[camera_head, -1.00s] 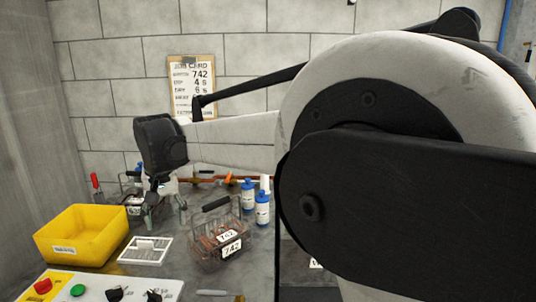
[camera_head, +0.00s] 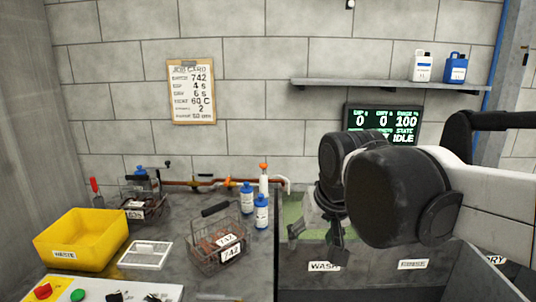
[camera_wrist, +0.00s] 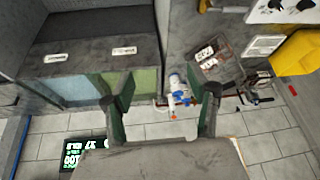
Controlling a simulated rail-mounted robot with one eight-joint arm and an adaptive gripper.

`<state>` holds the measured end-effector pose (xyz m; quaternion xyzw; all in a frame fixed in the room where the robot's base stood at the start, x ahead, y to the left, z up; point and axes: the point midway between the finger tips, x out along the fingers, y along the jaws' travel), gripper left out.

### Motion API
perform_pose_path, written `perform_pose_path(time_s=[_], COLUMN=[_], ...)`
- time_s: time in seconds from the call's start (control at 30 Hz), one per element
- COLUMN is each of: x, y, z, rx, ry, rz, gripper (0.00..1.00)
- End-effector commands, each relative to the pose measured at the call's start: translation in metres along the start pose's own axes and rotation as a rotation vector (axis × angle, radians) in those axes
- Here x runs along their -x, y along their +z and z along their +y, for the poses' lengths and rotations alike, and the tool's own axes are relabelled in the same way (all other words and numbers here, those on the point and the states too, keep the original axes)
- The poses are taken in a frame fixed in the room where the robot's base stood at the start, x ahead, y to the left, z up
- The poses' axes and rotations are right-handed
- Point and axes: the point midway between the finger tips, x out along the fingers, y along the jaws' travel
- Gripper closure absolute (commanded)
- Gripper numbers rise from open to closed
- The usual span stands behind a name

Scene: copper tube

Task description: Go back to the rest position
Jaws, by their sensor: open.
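My gripper (camera_head: 318,240) hangs fingers down in front of the green-lined wash tank in the head view, right of the wire basket. In the wrist view my gripper (camera_wrist: 165,92) has its two dark fingers wide apart with nothing held between them. The wire basket (camera_head: 217,240) with copper pieces and 742 tags stands on the bench, apart from my gripper. The basket also shows in the wrist view (camera_wrist: 208,62), beyond the right finger.
A yellow waste bin (camera_head: 80,240), a second basket (camera_head: 145,208) and blue-white bottles (camera_head: 261,212) stand on the bench. Tanks labelled WASH (camera_head: 323,266) and RINSE (camera_head: 412,264) lie at right. A dark display (camera_head: 382,122) reads IDLE. A shelf (camera_head: 390,85) is above.

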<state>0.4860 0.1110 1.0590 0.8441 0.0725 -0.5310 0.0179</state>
Motion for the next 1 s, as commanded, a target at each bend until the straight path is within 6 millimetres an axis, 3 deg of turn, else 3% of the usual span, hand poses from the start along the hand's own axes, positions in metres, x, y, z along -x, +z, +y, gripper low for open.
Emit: perform_pose_path(time_s=[0.2, 0.5, 0.7, 1.0], x=[0.009, 0.004, 0.001, 0.001], y=[0.06, 0.129, 0.146, 0.146], z=[0.048, 0.088, 0.096, 0.096], rx=[-0.047, -0.089, -0.099, -0.099], ry=[0.041, 0.097, 0.112, 0.113], rz=[0.071, 0.152, 0.172, 0.173], gripper=[0.46, 0.46, 0.46, 0.46])
